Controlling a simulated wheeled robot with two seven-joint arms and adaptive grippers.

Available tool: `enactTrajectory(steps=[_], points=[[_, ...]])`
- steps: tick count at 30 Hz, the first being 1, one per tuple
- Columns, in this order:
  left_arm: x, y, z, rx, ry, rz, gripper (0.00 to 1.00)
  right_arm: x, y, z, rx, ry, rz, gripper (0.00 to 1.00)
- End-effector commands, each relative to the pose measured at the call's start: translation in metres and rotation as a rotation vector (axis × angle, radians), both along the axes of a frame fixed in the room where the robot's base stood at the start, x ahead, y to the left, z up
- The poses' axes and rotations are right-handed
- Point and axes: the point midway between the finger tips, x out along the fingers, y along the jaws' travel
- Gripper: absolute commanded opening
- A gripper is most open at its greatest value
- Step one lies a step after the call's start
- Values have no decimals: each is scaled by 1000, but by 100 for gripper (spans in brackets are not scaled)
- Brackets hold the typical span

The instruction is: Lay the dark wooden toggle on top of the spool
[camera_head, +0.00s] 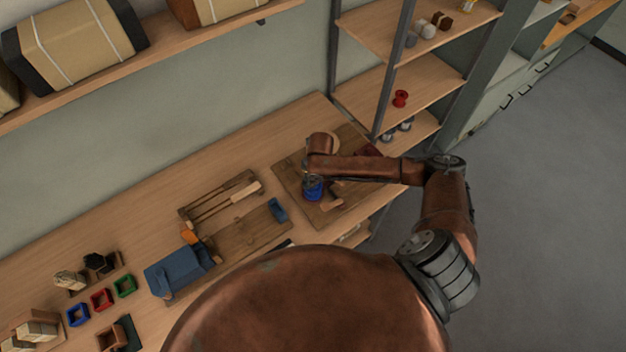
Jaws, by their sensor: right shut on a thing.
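A blue spool (313,191) stands on the wooden board at the right part of the bench. My right gripper (311,178) points down directly over it, with its fingertips close to the spool's top. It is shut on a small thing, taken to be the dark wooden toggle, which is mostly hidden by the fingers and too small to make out. I cannot tell whether it touches the spool. My left gripper is not in view.
The board (287,178) also bears a light brown block (332,203) close right of the spool. A shelf rack (430,85) with a red spool (400,98) stands behind right.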

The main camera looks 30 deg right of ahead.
Motion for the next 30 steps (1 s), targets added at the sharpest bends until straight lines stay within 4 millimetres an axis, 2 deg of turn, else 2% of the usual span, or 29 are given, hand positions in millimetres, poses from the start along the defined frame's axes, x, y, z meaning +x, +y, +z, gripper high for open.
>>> enactTrajectory(steps=[20,21,28,30], points=[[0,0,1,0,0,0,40,0,0,-5,0,0,0,26],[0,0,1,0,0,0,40,0,0,-5,0,0,0,40],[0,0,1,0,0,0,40,0,0,-5,0,0,0,55],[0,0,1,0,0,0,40,0,0,-5,0,0,0,57]])
